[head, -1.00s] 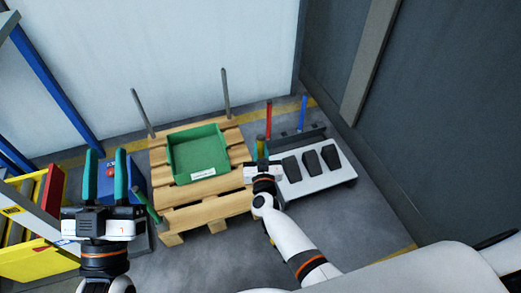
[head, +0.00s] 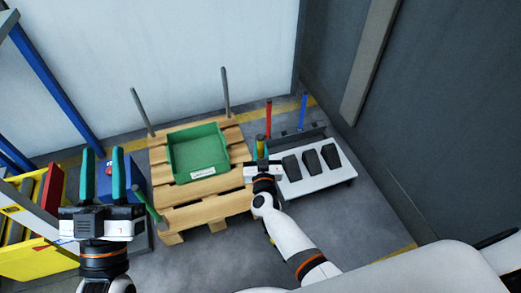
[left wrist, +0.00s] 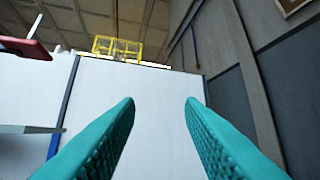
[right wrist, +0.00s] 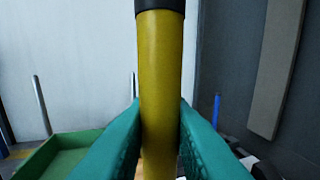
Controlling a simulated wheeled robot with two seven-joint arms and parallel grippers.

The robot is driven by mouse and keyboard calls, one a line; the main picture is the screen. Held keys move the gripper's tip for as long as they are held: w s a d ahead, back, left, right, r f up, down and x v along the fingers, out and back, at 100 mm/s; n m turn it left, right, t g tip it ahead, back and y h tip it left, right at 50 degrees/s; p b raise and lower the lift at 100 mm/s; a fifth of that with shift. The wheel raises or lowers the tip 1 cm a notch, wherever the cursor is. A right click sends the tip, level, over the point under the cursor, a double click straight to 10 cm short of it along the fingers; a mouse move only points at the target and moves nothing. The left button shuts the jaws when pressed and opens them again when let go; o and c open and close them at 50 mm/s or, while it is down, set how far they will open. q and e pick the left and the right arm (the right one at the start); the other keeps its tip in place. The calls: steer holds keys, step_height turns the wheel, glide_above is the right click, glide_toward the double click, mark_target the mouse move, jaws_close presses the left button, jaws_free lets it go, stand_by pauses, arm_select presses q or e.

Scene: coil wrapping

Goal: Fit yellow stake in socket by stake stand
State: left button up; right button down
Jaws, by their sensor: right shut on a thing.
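My left gripper (head: 103,175) is open and empty, left of the pallet.
The wooden pallet (head: 205,210) carries a green bin (head: 198,150). Grey posts (head: 142,110) (head: 225,92) rise at its back corners and a green stake (head: 148,207) at its front left. A blue box and a yellow rack (head: 35,262) are at left. A grey wall closes the right.

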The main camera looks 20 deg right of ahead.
arm_select(q)
steer(key=shift+s+r+t, duration=0.35)
steer(key=shift+r+t, duration=0.05)
steer(key=shift+t, duration=0.1)
steer(key=shift+s+r+t+h+b, duration=0.3)
steer(key=shift+s+r+h, duration=0.1)
steer(key=shift+r, duration=0.05)
steer(key=shift+s+a+r+t, duration=0.1)
steer(key=shift+s+r+t, duration=0.35)
steer(key=shift+s+t, duration=0.05)
